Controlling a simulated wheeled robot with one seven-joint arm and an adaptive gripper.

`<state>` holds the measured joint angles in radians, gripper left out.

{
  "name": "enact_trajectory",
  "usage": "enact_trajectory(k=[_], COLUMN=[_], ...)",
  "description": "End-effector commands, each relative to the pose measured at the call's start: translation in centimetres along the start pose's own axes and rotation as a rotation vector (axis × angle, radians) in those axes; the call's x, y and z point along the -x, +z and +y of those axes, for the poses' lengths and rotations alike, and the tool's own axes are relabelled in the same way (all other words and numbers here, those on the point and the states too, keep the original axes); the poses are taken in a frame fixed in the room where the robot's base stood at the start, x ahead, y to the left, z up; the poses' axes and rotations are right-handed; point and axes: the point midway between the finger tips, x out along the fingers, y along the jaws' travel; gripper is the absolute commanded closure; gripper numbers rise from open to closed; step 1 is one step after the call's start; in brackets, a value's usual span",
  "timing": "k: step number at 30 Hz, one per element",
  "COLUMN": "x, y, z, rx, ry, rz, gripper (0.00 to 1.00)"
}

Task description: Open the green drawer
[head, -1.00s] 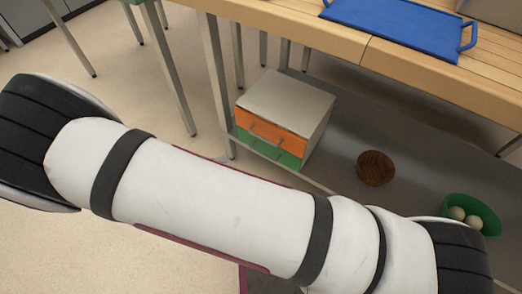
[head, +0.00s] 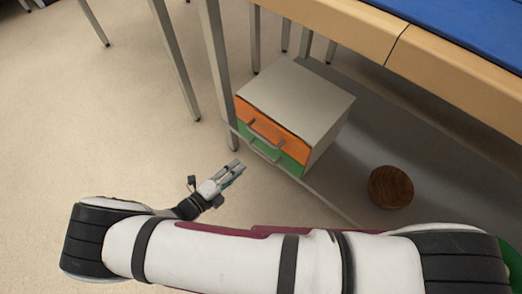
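The green drawer (head: 291,164) is the lower drawer of a small grey cabinet (head: 297,93) on the metal shelf under the table. It appears shut and has a grey bar handle (head: 264,152). An orange drawer (head: 283,136) with its own handle sits directly above it and also looks shut. My gripper (head: 237,170) is in front of the cabinet, a little left of and below the green drawer's handle, pointing toward it. It looks apart from the handle. Its fingers look close together, but they are too small to tell whether they are open.
A round brown wooden thing (head: 390,187) lies on the shelf (head: 352,160) to the right of the cabinet. A metal table leg (head: 216,75) stands just left of the cabinet. A blue tray (head: 467,32) lies on the wooden tabletop above. The floor at left is clear.

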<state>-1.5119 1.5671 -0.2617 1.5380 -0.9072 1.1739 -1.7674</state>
Motion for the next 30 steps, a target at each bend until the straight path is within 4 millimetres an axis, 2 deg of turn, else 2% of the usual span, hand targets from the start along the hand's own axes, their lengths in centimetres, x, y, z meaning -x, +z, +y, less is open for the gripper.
enact_trajectory(k=[9,15,21,30], x=[-6.4,-9.6,-11.3,-11.6], y=[-0.1,-0.1,-0.1,-0.1], z=[0.1,0.2,0.1,0.0], rx=[-0.002,-0.002,-0.001,-0.002], ry=[-0.002,0.0,0.0,0.001], rz=[0.003,0.003,0.002,0.002], gripper=[0.7,0.7,0.7,0.7])
